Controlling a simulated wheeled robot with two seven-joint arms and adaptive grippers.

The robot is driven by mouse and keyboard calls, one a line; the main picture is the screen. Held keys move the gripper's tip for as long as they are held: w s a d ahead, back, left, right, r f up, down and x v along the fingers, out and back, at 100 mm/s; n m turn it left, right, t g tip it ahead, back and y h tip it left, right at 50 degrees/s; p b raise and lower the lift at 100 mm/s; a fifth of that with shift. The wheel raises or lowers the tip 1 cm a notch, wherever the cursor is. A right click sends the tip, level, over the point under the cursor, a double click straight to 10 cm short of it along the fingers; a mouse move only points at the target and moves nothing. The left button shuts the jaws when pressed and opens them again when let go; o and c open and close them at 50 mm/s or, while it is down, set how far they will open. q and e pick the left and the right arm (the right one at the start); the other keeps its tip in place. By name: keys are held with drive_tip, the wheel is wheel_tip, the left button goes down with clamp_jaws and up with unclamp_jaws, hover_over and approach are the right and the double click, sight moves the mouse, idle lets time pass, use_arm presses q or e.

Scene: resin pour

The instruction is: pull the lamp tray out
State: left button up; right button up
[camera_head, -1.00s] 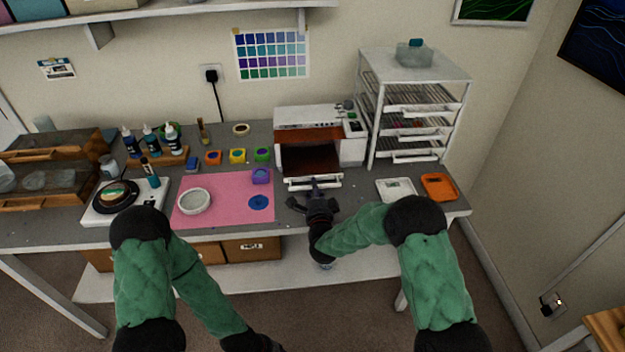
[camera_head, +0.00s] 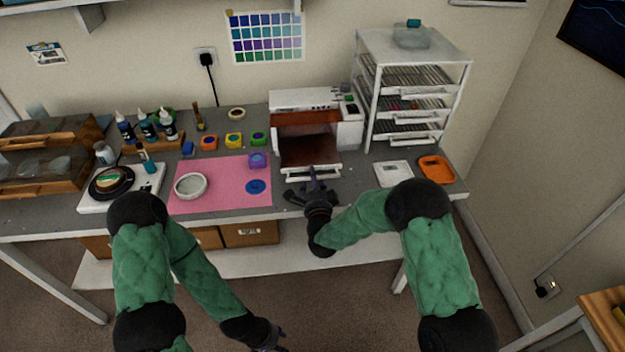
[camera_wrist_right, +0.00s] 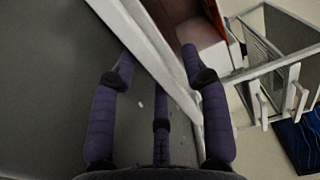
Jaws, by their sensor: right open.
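The curing lamp (camera_head: 312,110) is a white box with a reddish-brown window at the back of the bench. Its tray (camera_head: 298,177) sticks out at the front, with a white front and a dark floor. My right gripper (camera_head: 312,178) is at the tray front. In the right wrist view my right gripper (camera_wrist_right: 158,55) is open, and the white tray front (camera_wrist_right: 140,30) runs slantwise between its fingers. I cannot tell whether a finger touches it. My left gripper (camera_head: 270,340) hangs low in front of the bench, and its fingers are too small to read.
A pink mat (camera_head: 215,197) with a white round mould (camera_head: 190,186) lies left of the tray. A white scale (camera_head: 393,174) and an orange tray (camera_head: 437,168) lie to the right. A white drying rack (camera_head: 410,90) stands at the back right. Bottles stand at the back left.

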drive_tip(key=shift+s, duration=0.15)
drive_tip(key=s+d, duration=0.1)
drive_tip(key=s, duration=1)
drive_tip(key=shift+s+d, duration=0.15)
drive_tip(key=shift+s, duration=0.2)
drive_tip(key=s+d+f+n+g, duration=0.3)
drive_tip(key=s+f+g, duration=0.1)
drive_tip(key=f, duration=0.5)
drive_tip(key=s+d+f+n+g, duration=0.2)
drive_tip(key=s+f+n+g, duration=0.15)
drive_tip(key=f, duration=0.55)
drive_tip(key=s+d+f+n+g+y, duration=0.1)
drive_tip(key=s+f+n+g, duration=0.3)
drive_tip(key=s, duration=0.6)
drive_tip(key=s+d+f+n+g, duration=0.1)
drive_tip(key=s+f+n+g, duration=0.2)
drive_tip(key=s, duration=0.7)
wheel_tip(320, 180, down, 3)
drive_tip(key=g, duration=0.3)
drive_tip(key=shift+s+d+r+n+y, duration=0.2)
drive_tip(key=shift+d+n+y, duration=0.1)
drive_tip(key=shift+n+y, duration=0.1)
